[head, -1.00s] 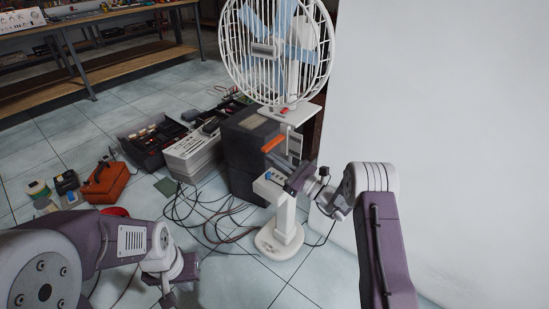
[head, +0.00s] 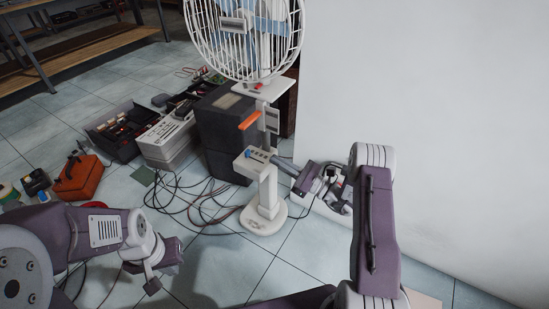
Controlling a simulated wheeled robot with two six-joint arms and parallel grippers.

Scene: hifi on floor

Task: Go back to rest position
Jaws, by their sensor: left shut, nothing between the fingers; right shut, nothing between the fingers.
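My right gripper (head: 284,165) points left at the white standing fan (head: 267,190), close beside the fan's control box (head: 256,160). It looks shut with nothing in it; I cannot tell whether its tip touches the fan. My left gripper (head: 151,286) hangs low at the lower left, pointing down over the floor, shut and empty, partly hidden by its wrist. The fan stands upright on its round base (head: 263,219), its top cut off by the picture edge.
A white wall (head: 420,130) fills the right side. Dark boxes (head: 222,130), a grey device (head: 168,138), an open toolbox (head: 122,130) and an orange bag (head: 78,178) stand left of the fan. Loose cables (head: 185,200) lie before it. Tiled floor (head: 225,265) is clear in front.

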